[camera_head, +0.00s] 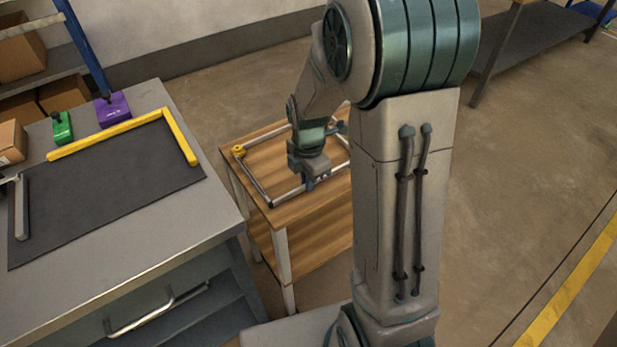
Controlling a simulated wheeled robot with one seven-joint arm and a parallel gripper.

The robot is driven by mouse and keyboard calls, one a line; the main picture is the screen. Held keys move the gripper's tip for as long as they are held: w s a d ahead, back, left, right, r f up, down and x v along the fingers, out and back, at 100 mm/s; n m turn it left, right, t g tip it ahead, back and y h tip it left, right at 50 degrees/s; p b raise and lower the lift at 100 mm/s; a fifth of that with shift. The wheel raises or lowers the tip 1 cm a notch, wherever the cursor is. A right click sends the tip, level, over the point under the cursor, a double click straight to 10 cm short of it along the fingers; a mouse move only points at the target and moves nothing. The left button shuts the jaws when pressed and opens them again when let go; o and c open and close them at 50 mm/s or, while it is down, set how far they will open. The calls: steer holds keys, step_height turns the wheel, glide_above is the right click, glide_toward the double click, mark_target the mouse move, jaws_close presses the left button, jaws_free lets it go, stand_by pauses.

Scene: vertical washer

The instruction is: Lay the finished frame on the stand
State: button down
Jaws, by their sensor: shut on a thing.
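The finished frame (258,187) is a silver rectangular tube frame with a yellow piece at its far left corner. It is at the top of the wooden stand (259,156), roughly level; I cannot tell whether it rests on the wood or hangs just above it. My gripper (312,184) is shut on the near side of the frame. The fingertips are small and partly hidden by the wrist. My arm hides the right part of the frame and of the stand.
A grey workbench (200,223) with a dark mat (110,185) stands at left. A yellow L-shaped fence (110,137), a green block (62,128) and a purple block (112,109) sit on it. A dark table (530,45) stands at the back right. Floor is open behind the stand.

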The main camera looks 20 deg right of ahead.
steer(key=c, duration=1.5)
jaws_free()
steer(key=shift+r+p, duration=3.2)
steer(key=shift+r, duration=0.8)
steer(key=shift+s, duration=0.1)
